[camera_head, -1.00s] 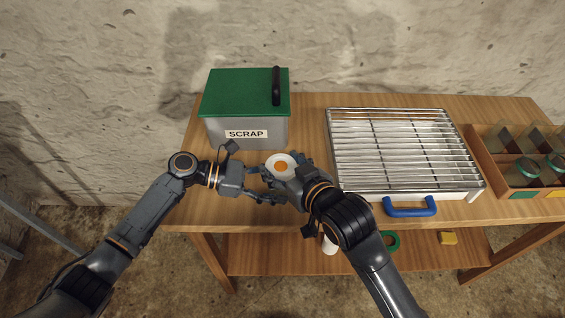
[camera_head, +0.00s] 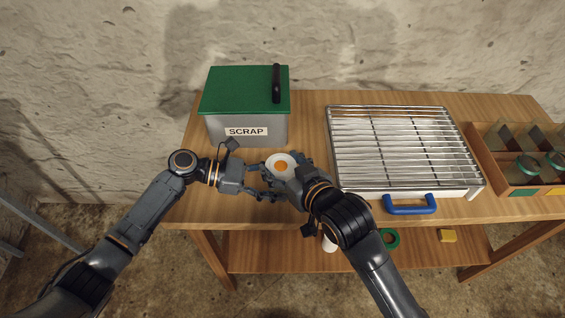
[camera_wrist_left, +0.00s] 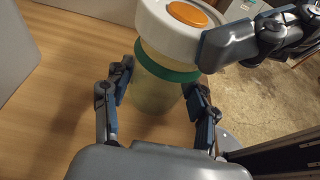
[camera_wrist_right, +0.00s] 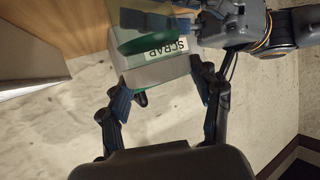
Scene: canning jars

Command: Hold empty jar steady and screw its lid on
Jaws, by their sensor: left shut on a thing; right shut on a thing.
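The jar (camera_wrist_left: 155,92) stands upright on the table in the left wrist view, with a green band near its top. Its white lid (camera_wrist_left: 166,30), with an orange centre, sits on top; the lid also shows in the head view (camera_head: 280,167). My left gripper (camera_head: 266,182) is shut on the jar's body below the band, one finger on each side. My right gripper (camera_head: 289,172) is shut on the lid; one finger presses its side in the left wrist view. Whether the lid is fully seated I cannot tell.
A grey SCRAP bin (camera_head: 225,132) with a green top stands just behind the jar. A wire rack on a white tray (camera_head: 335,180) with a blue handle is to the right. A wooden crate (camera_head: 490,175) with jars is at far right. Bare tabletop lies left.

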